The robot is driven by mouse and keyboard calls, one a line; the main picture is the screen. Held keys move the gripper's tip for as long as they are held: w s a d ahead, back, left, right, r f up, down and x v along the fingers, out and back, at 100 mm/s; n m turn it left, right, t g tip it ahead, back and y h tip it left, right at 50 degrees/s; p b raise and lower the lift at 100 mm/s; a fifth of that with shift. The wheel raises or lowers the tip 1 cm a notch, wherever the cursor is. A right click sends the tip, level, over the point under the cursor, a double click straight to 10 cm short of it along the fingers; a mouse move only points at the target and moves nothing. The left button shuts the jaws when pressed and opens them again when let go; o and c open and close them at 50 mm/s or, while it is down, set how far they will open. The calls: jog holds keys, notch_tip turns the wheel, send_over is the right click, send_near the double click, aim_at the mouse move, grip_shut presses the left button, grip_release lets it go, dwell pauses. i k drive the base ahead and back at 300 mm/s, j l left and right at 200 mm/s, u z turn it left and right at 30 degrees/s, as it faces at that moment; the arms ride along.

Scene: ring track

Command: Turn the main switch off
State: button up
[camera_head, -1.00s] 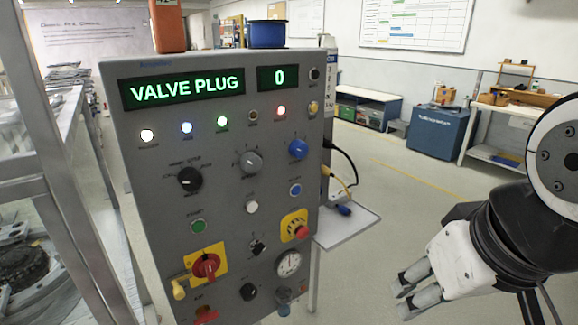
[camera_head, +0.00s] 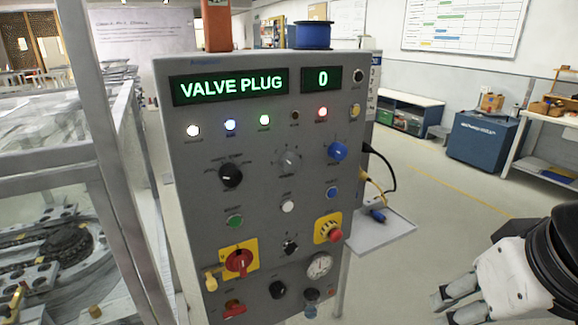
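The main switch (camera_head: 239,262) is a red rotary knob on a yellow square plate, low on the left of the grey control panel (camera_head: 262,180). A yellow tag or padlock (camera_head: 211,281) hangs at its left edge. The panel displays read "VALVE PLUG" and "0", and several lamps are lit. My gripper (camera_head: 458,302) is at the lower right, well to the right of the panel and apart from it. Its light fingers point left. They show partly, one above the other with a gap between them, and nothing is seen between them.
A metal-framed enclosure (camera_head: 118,170) stands close to the panel's left. A small side shelf (camera_head: 372,236) with cables sticks out at the panel's right. A red emergency button (camera_head: 334,234) on yellow sits right of the main switch. Open floor lies to the right.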

aim_at(237, 261)
jog(key=k+j+u, duration=0.4)
jog(key=k+j, duration=0.35)
jog(key=k, duration=0.15)
